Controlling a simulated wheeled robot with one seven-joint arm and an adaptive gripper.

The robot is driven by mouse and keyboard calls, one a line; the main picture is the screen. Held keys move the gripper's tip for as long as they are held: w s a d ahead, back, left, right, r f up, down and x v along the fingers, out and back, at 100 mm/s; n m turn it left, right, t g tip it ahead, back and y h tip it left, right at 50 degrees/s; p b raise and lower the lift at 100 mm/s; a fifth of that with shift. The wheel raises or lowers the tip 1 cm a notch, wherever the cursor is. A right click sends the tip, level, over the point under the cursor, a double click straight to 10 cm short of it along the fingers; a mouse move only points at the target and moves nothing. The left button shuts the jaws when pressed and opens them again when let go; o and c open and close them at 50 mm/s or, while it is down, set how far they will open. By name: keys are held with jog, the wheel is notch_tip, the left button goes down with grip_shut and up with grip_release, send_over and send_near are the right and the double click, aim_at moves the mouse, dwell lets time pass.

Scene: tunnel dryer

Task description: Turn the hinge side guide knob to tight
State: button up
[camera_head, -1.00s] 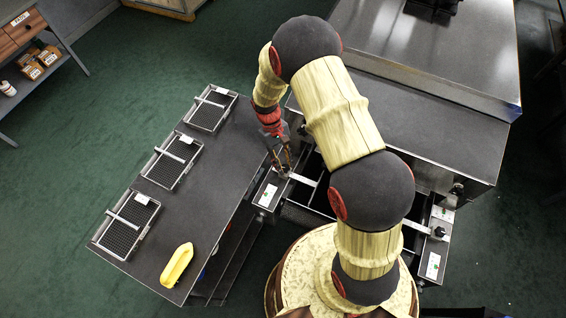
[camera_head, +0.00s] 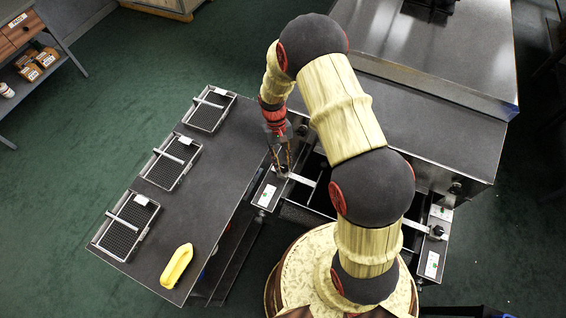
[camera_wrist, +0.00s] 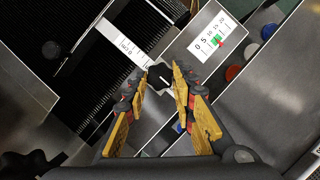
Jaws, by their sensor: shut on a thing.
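The side guide knob (camera_wrist: 160,75) is black and lobed, on a grey metal block. A white-faced guide bar (camera_wrist: 124,45) with small lettering runs up to it. A white scale (camera_wrist: 215,38) marked 0 to 20, with green and red marks, sits on the block to the right. My gripper (camera_wrist: 166,72) is shut on the knob, with orange-padded fingers on either side of it. In the head view my gripper (camera_head: 281,170) points down at the block on the left of the dryer's mouth. The fingers partly cover the knob, and its pointer position cannot be told.
A second black knob (camera_head: 438,231) sits on the right-hand block. The dark table (camera_head: 215,165) at left holds several mesh trays, one being the nearest tray (camera_head: 125,225), and a yellow object (camera_head: 177,264). The dryer housing (camera_head: 430,115) stands close behind my arm.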

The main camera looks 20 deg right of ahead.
jog(key=o, duration=1.2)
jog(key=shift+c, duration=0.2)
jog(key=v, duration=1.2)
